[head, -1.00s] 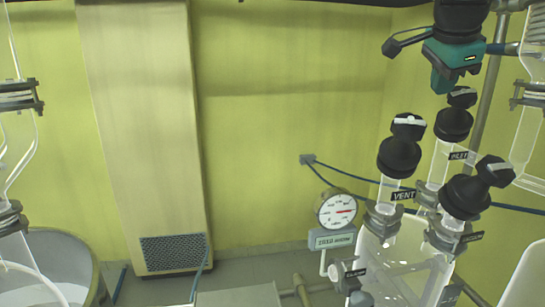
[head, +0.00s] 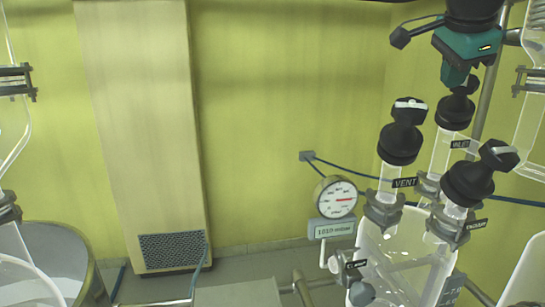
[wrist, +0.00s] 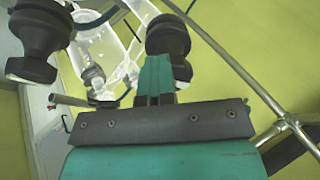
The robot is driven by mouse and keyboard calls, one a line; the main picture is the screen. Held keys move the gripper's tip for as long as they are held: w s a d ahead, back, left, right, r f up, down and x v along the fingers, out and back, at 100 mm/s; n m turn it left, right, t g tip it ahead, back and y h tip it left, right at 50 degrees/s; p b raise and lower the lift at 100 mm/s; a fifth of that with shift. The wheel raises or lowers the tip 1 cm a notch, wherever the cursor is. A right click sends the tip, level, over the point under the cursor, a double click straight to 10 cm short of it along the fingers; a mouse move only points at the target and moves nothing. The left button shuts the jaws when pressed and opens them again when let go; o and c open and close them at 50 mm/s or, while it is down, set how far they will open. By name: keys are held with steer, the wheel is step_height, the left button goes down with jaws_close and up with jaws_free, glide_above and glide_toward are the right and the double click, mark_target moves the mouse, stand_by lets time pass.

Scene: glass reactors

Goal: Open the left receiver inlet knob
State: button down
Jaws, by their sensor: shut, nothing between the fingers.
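The glass receiver (head: 390,240) stands at the lower right of the head view, with several black knobs on its top necks. The black inlet knob (head: 454,112) is the rear one, beside the INLET label (head: 460,144). My teal gripper (head: 453,76) points down at the top of this knob and partly overlaps it. I cannot tell whether they touch. In the wrist view, the shut, empty fingers (wrist: 156,72) lie in front of a black knob (wrist: 168,38), which is probably the inlet knob. The fingers hide part of it.
The vent knob (head: 400,140) and another black knob (head: 470,183) stand close in front of the inlet knob. A round gauge (head: 336,198) is left of the receiver. A metal pole (head: 487,95) rises behind my gripper. Open space lies left of the gauge.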

steer(key=shift+s+f+g, duration=0.2)
steer(key=shift+f+g, duration=0.1)
steer(key=shift+f, duration=0.65)
steer(key=shift+a+f, duration=0.1)
steer(key=shift+a, duration=0.05)
steer(key=p+v, duration=0.4)
steer(key=v, duration=0.2)
steer(key=shift+a, duration=0.2)
